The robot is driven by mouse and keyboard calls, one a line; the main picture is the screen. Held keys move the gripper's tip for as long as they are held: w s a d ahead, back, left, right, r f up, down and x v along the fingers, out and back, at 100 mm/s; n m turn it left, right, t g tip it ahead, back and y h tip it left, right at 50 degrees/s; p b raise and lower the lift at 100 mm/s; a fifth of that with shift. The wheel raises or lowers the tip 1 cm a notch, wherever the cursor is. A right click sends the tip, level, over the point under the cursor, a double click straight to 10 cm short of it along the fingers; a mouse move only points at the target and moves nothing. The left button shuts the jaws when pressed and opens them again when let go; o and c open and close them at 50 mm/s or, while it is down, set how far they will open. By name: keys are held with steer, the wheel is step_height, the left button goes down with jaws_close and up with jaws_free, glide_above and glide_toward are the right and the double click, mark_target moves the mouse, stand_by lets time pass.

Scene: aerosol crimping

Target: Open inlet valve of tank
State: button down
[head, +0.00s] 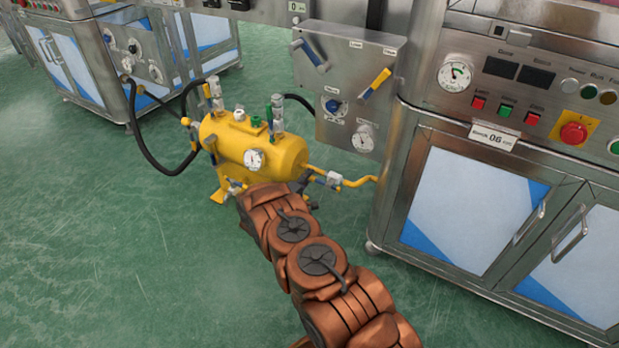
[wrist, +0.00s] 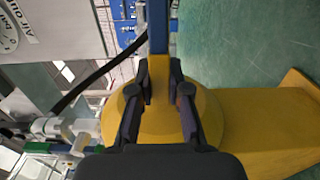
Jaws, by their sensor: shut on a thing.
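The yellow tank (head: 265,150) stands on the floor left of the steel panel, with a round gauge on its body and fittings on top. Its rounded end (wrist: 205,105) fills the middle of the wrist view. My gripper (wrist: 161,82) is shut on a narrow blue-and-yellow valve handle (wrist: 158,40), in front of that end. In the head view, a yellow pipe (head: 357,182) with blue and white fittings leaves the tank's right side. My copper-coloured arm reaches to the tank's near side there and hides my gripper and the held handle.
The steel panel (head: 338,135) carries blue and yellow levers and a gauge. A steel cabinet (head: 470,200) with buttons and a red emergency knob stands at right. Black hoses (head: 160,165) loop left of the tank. Green floor is clear at lower left.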

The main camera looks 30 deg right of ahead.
steer(key=shift+a+f, duration=0.1)
steer(key=shift+f, duration=0.05)
steer(key=c, duration=1.1)
jaws_free()
steer(key=shift+s, duration=0.1)
steer(key=v, duration=1.2)
